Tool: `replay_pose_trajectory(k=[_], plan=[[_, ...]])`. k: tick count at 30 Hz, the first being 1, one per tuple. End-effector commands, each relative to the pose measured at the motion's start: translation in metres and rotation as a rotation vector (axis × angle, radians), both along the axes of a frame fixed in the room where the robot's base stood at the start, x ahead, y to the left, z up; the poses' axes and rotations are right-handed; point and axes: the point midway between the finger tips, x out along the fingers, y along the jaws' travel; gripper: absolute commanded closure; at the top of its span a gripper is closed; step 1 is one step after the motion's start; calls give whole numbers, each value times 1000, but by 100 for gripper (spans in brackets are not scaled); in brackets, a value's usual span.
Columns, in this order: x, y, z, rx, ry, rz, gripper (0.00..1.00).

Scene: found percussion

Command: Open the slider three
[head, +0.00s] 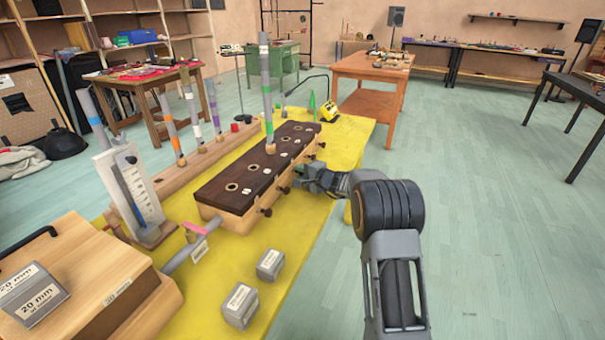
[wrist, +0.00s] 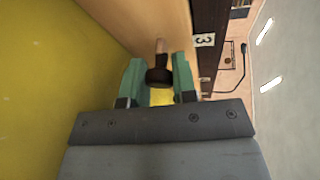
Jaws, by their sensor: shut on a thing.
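The dark-topped wooden box (head: 228,188) stands on the yellow table, with several dark slider knobs along its near right side. My gripper (head: 303,174) reaches to that side from the right. In the wrist view, my gripper's green fingers (wrist: 157,82) are shut on a dark knob, the slider three knob (wrist: 158,75). Its pale rod runs to the wooden side of the box. A label reading 3 (wrist: 205,40) lies on the dark top beside it. In the head view, my gripper hides this knob. How far the slider is out cannot be told.
A grey tube with a green band (head: 266,95) stands upright on the box. Two grey blocks (head: 240,305) lie on the yellow table (head: 290,245) in front. A row of banded tubes stands behind the box. The floor (head: 480,200) to the right is clear.

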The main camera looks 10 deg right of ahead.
Motion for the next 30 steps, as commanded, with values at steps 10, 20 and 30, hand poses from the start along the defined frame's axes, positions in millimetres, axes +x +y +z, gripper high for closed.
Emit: replay_pose_trajectory(k=[10,20,30], plan=[[-15,-21,-4,-1,-2,-1,100],[-18,-24,-1,0,2,0,71],[-17,-24,0,0,1,0,48]])
